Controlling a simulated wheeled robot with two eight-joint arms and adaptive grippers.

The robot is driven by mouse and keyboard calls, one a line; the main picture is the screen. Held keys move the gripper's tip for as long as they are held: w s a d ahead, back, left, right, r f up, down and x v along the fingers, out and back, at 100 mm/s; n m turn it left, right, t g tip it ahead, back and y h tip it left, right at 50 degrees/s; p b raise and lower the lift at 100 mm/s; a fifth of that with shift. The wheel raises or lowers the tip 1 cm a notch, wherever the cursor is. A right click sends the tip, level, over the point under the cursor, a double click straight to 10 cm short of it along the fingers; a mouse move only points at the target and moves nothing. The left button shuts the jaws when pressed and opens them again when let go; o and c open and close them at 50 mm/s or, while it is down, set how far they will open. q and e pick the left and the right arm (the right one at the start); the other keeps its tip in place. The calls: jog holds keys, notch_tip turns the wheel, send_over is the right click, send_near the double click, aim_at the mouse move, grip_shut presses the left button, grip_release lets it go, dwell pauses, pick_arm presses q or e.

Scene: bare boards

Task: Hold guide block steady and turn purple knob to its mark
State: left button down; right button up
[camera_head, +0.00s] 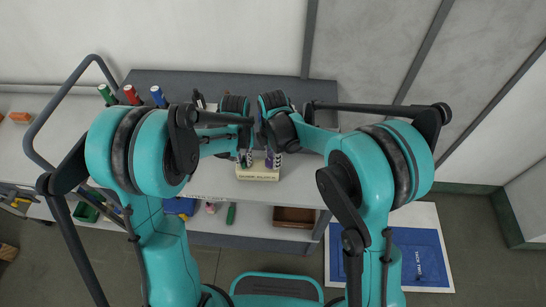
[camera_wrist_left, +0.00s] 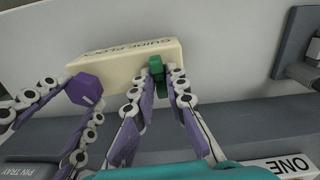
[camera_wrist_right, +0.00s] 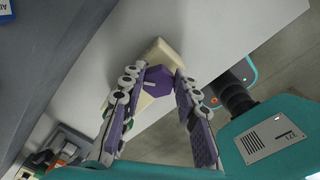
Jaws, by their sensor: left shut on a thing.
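The cream guide block (camera_head: 258,174) lies on the bench, its label showing in the left wrist view (camera_wrist_left: 125,57). A green upright piece (camera_wrist_left: 157,72) stands at one end of it, and the purple six-sided knob (camera_wrist_left: 86,88) sits at the other end. My left gripper (camera_wrist_left: 156,79) is shut on the green piece. My right gripper (camera_wrist_right: 158,80) is open, with its fingers on either side of the purple knob (camera_wrist_right: 159,76). I cannot make out a mark on the block.
Red (camera_head: 131,94), green and blue cylinders stand at the bench's back left. A label reading PIN TRAY (camera_wrist_left: 18,171) shows in the left wrist view. A brown bin (camera_head: 294,217) is on the lower shelf. A blue mat (camera_head: 416,257) lies on the floor at right.

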jog(key=shift+m, duration=0.4)
jog(key=shift+s+d+m, duration=0.1)
jog(key=shift+s+m, duration=0.1)
jog(key=shift+m, duration=2.3)
jog(key=o, duration=1.2)
jog(key=shift+c, duration=0.2)
jog(key=shift+r, duration=0.15)
notch_tip(320, 180, up, 12)
